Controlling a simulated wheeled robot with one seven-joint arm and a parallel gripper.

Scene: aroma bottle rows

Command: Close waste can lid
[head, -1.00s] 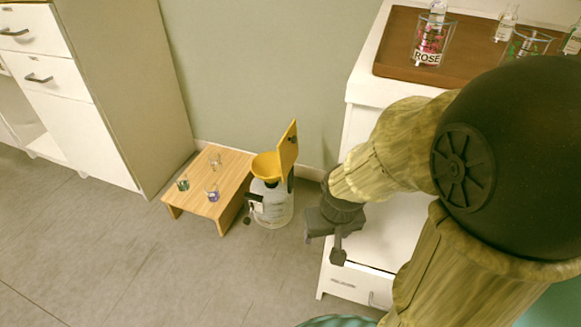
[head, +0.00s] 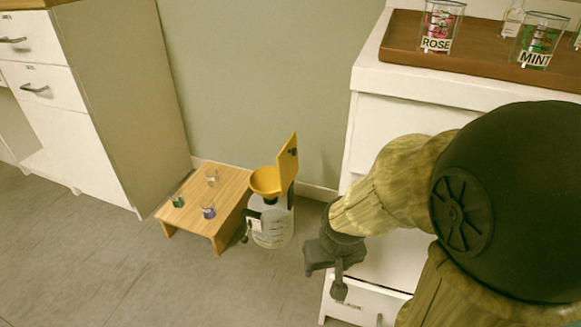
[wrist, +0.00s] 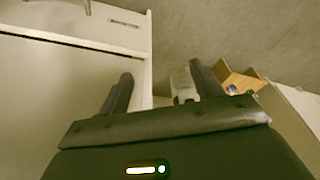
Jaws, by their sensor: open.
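The waste can (head: 272,228) is a clear white container on the floor with a yellow funnel (head: 264,181) on top. Its yellow lid (head: 287,160) stands upright at the funnel's right side, so the can is open. My gripper (head: 325,279) is open and empty, to the right of the can and apart from it, in front of the white cabinet. In the wrist view, my gripper (wrist: 160,92) has its two dark fingers spread. The can's pale body (wrist: 183,84) shows beside the right finger, which hides part of it.
A low wooden stand (head: 226,192) with several small glasses is left of the can. A white cabinet (head: 366,90) at right bears a brown tray (head: 480,52) with labelled beakers. Another cabinet (head: 120,110) stands at left. Floor (head: 150,285) in front is clear.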

